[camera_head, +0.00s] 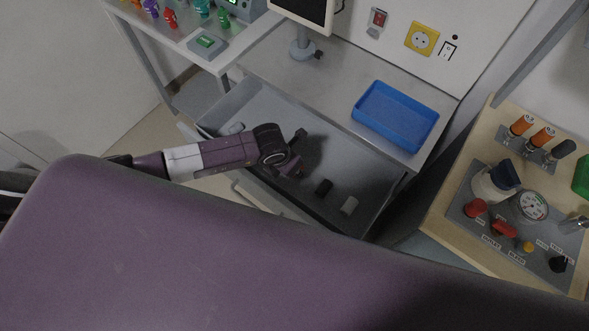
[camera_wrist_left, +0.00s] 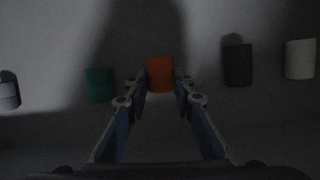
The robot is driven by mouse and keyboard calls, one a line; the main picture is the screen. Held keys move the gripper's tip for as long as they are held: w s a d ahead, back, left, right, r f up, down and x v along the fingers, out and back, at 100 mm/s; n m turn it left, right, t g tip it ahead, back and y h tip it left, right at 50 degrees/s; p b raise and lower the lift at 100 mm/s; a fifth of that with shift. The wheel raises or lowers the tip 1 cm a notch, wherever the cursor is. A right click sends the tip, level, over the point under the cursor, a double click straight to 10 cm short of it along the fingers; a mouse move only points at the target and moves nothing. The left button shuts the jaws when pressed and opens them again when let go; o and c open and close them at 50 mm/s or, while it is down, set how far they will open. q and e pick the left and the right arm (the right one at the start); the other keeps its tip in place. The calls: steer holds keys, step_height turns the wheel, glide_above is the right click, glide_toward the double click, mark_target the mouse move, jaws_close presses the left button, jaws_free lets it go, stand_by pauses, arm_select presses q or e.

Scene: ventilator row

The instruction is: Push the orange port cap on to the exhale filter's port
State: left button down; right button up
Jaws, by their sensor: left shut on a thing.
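The orange port cap (camera_wrist_left: 160,74) is between the fingertips of my left gripper (camera_wrist_left: 160,84) in the left wrist view. The fingers are shut on its sides. In the head view my left gripper (camera_head: 294,158) reaches down into the open grey drawer (camera_head: 385,205), and the cap is not clearly seen there. I cannot make out the exhale filter or its port for certain. My right gripper is not in view.
In the drawer, a teal cap (camera_wrist_left: 100,85) lies left of the orange one. A black cap (camera_wrist_left: 237,65) and a pale cap (camera_wrist_left: 300,59) lie right. A blue tray (camera_head: 397,117) stands on the counter above. A wooden-edged control panel (camera_head: 470,150) is at right.

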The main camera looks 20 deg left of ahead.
arm_select(q)
steer(key=shift+r, duration=0.1)
steer(key=shift+r+p, duration=0.8)
steer(key=shift+r, duration=0.15)
steer(key=shift+r+p, duration=0.35)
steer(key=shift+r, duration=0.15)
